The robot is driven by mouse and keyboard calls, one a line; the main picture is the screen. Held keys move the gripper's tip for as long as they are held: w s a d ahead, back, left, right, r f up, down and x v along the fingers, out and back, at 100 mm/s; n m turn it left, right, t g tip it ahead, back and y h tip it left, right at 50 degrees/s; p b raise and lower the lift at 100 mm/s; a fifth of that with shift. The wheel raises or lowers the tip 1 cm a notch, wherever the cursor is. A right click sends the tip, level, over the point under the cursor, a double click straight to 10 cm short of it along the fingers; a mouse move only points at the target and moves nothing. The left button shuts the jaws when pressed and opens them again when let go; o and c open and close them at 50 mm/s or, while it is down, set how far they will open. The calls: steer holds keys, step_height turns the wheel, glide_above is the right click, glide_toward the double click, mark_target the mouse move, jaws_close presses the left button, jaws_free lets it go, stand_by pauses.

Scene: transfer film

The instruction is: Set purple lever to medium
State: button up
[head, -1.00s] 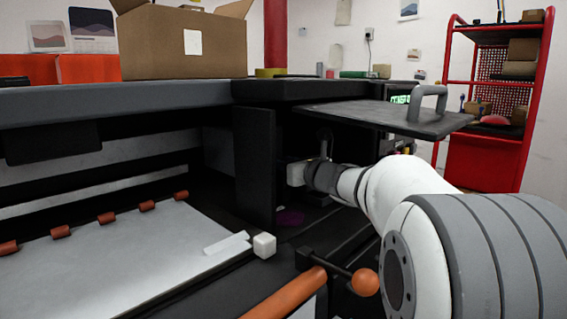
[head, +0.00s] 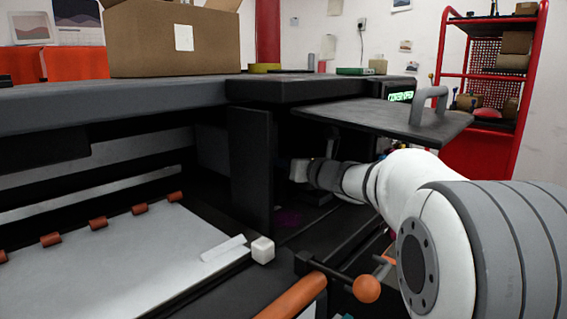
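A dim purple patch (head: 288,218) shows low inside the dark opening of the machine. It may be part of the purple lever, but its shape and setting are too dark to tell. My gripper (head: 297,170) is inside this opening, under the raised dark panel and above the purple patch in the picture.
The dark panel with a grey handle (head: 428,104) overhangs my arm. An orange bar (head: 291,297) and an orange ball knob (head: 366,289) are in front. A white block (head: 262,249) sits at the tray's corner (head: 130,262). A red shelf (head: 478,150) stands behind.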

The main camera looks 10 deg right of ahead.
steer(key=o, duration=0.4)
steer(key=shift+a, duration=0.1)
steer(key=shift+c, duration=0.2)
steer(key=p+v, duration=0.1)
steer(key=v, duration=0.5)
steer(key=shift+s+r, duration=0.2)
steer(key=shift+s, duration=0.15)
steer(key=shift+s+d, duration=0.45)
steer(key=shift+s, duration=0.05)
